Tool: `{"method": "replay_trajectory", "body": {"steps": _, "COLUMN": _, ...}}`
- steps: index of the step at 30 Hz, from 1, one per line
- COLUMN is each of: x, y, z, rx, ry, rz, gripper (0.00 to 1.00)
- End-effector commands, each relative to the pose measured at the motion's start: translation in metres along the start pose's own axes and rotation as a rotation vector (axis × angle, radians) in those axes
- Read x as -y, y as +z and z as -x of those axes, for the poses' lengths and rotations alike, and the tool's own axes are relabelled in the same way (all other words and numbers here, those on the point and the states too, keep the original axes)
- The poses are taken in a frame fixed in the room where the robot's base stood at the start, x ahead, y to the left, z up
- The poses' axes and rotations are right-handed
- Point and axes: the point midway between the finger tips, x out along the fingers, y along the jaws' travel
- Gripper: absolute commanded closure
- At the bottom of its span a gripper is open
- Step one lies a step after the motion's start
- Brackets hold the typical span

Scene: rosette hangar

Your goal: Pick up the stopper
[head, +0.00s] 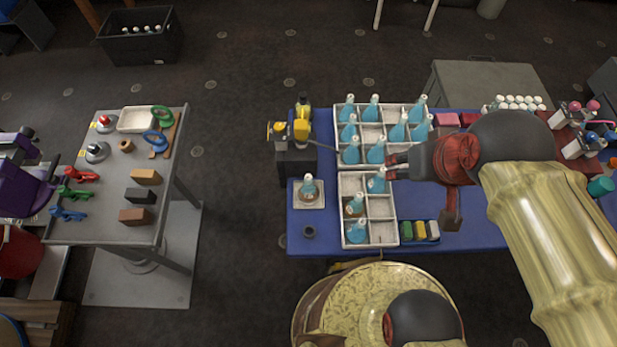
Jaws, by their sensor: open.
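My gripper (391,167) is open and reaches in from the right over the blue table (462,205). No stopper is clearly recognisable at this size. A small dark round piece (310,232) lies on the table at the front left and may be the stopper. The flasks' tops look pale, but too small to tell if stoppers sit in them.
Another flask (308,187) stands on a pale square tray left of the crates. The far divided crate (384,107) holds several blue flasks. A yellow device (298,127) stands behind. Small coloured blocks (420,231) lie right of the near crate. A grey table (108,188) stands apart at left.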

Motion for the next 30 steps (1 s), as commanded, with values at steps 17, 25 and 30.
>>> {"method": "replay_trajectory", "body": {"steps": 17, "x": 0.115, "y": -0.008, "z": -0.152, "rx": 0.489, "ry": -0.154, "rz": 0.686, "gripper": 0.57}}
{"method": "replay_trajectory", "body": {"steps": 25, "x": 0.164, "y": -0.005, "z": -0.251, "rx": 0.489, "ry": -0.339, "rz": 1.357, "gripper": 0.57}}
{"method": "replay_trajectory", "body": {"steps": 30, "x": 0.18, "y": -0.039, "z": -0.269, "rx": 0.353, "ry": -0.391, "rz": 1.691, "gripper": 0.57}}
